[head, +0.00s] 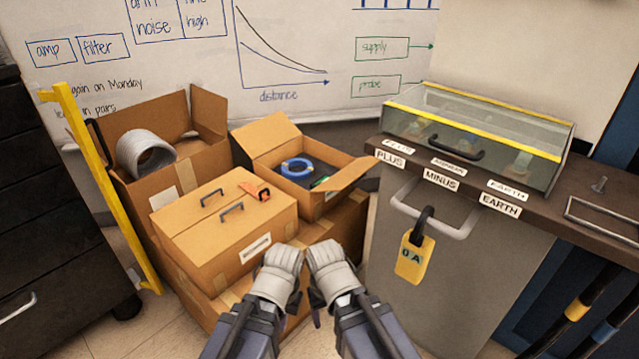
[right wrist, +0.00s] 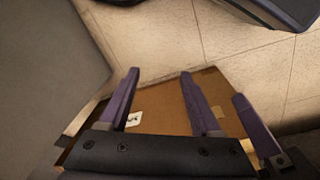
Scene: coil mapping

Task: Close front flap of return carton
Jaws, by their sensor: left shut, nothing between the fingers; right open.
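An open brown carton (head: 262,146) stands at the back middle. It holds a blue coil (head: 297,169) and a green-handled tool (head: 320,182). Its right flap (head: 349,176) sticks outward. I cannot tell for sure which carton is the return carton. My left gripper (head: 285,256) is shut and empty, in front of the cartons. My right gripper (head: 325,251) is beside it, just to the right, open and empty. In the right wrist view its fingers (right wrist: 160,76) are spread over a brown carton surface (right wrist: 165,104) with a white label (right wrist: 133,118). Contact cannot be told.
A closed-topped carton (head: 190,235) with black handles and an orange tool (head: 256,192) stands at front left. Behind it an open carton (head: 200,170) holds a grey coil (head: 147,153). A grey cabinet (head: 460,270) with a padlock tag (head: 414,260) stands close on the right.

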